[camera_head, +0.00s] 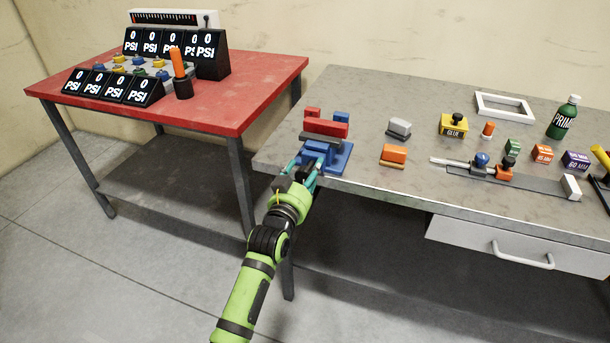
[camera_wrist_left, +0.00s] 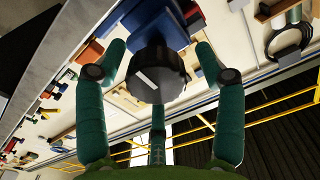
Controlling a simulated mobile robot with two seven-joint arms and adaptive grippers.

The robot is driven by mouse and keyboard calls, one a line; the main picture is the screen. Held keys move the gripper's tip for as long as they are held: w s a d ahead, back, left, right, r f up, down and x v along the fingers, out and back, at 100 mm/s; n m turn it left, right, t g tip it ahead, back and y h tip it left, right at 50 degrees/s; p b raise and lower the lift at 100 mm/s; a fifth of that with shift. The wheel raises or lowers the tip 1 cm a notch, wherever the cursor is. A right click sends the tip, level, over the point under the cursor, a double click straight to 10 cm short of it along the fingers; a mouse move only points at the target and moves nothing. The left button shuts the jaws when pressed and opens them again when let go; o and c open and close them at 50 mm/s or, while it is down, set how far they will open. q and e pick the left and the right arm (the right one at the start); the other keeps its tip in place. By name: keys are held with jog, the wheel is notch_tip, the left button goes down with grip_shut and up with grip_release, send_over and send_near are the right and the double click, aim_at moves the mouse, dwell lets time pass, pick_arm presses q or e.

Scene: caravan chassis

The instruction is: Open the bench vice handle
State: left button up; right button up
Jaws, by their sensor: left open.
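The bench vice (camera_head: 335,158) is blue with red jaw blocks and stands at the front left corner of the grey workbench. My left gripper (camera_head: 304,172) reaches its front side from below. The fingers are spread, with a gap visible on both sides of the knob. The blue vice body (camera_wrist_left: 150,24) shows behind it. My right gripper is not in view.
The grey workbench (camera_head: 380,165) holds an orange block (camera_head: 394,152), a yellow glue box (camera_head: 453,125), a green bottle (camera_head: 563,118) and a white frame (camera_head: 504,105). A red table (camera_head: 245,90) with PSI displays stands left, across a gap. A drawer (camera_head: 500,245) hangs below the workbench.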

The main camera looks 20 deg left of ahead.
pick_arm(q)
jog(key=s, duration=1.2)
jog(key=shift+a, duration=0.15)
notch_tip(320, 180, down, 21)
jog(key=s+d+g, duration=0.2)
jog(key=s+g, duration=0.1)
jog(key=g, duration=0.2)
jog(key=s+f+g, duration=0.2)
jog(key=s+f, duration=0.3)
jog(key=f, duration=0.3)
jog(key=s+f+g, duration=0.2)
jog(key=s+f, duration=0.3)
jog(key=f, duration=0.3)
jog(key=s+a+f+g, duration=0.1)
jog(key=s+f, duration=0.4)
jog(key=s, duration=0.5)
jog(key=s+a+f+g, duration=0.2)
jog(key=s+f+g, duration=0.2)
jog(key=s, duration=0.6)
jog(key=s+a+f+g, duration=0.2)
jog(key=s+f+g, duration=0.1)
jog(key=s+f, duration=0.5)
jog(key=s, duration=0.3)
jog(key=shift+a+f+y, duration=0.2)
jog(key=shift+y, duration=0.1)
